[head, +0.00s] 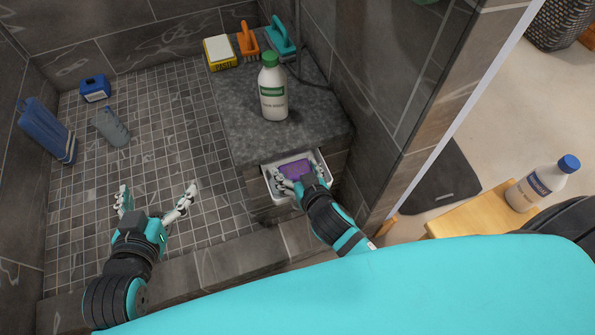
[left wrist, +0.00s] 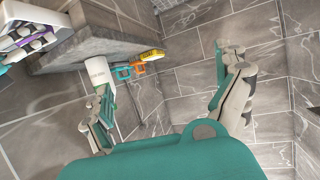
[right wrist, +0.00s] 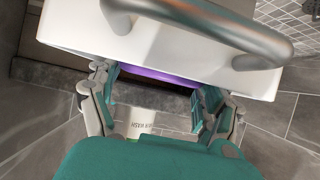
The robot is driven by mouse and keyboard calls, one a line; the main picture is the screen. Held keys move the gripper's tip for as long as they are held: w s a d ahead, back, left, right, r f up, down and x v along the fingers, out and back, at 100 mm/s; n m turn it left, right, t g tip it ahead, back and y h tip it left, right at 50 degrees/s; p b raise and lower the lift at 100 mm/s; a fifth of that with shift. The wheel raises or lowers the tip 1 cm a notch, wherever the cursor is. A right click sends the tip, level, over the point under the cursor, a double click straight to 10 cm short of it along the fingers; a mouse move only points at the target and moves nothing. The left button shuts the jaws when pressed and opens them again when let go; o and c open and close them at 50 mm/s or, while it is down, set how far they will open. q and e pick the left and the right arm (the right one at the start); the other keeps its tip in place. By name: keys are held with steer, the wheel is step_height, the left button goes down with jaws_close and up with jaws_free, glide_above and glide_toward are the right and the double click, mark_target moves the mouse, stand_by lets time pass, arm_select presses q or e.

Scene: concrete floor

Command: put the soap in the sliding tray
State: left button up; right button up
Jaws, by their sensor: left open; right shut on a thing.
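The purple soap (head: 295,168) is at the white sliding tray (head: 324,164), which is pulled out from the front of the grey stone bench. My right gripper (head: 299,176) is shut on the soap at the tray. In the right wrist view a purple strip of the soap (right wrist: 155,75) shows between the fingers, and the white tray wall (right wrist: 75,30) with its metal handle hides the rest. Whether the soap touches the tray floor cannot be told. My left gripper (head: 157,194) is open and empty over the tiled shower floor, left of the bench.
On the bench (head: 235,125) stand a white bottle with green cap (head: 273,90), a yellow sponge pack (head: 220,52), an orange brush (head: 248,40) and a teal brush (head: 281,40). Blue and grey items (head: 112,127) are on the floor at left. A wooden stool (head: 470,220) is at right.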

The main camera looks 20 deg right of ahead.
arm_select(q)
steer(key=shift+w+d+r+t, duration=0.25)
steer(key=shift+w+r+t, duration=0.25)
steer(key=shift+r, duration=0.25)
arm_select(e)
steer(key=shift+f, duration=0.1)
steer(key=shift+f, duration=0.1)
arm_select(q)
steer(key=shift+r, duration=0.2)
arm_select(e)
steer(key=o, duration=1.3)
steer(key=shift+c, duration=0.2)
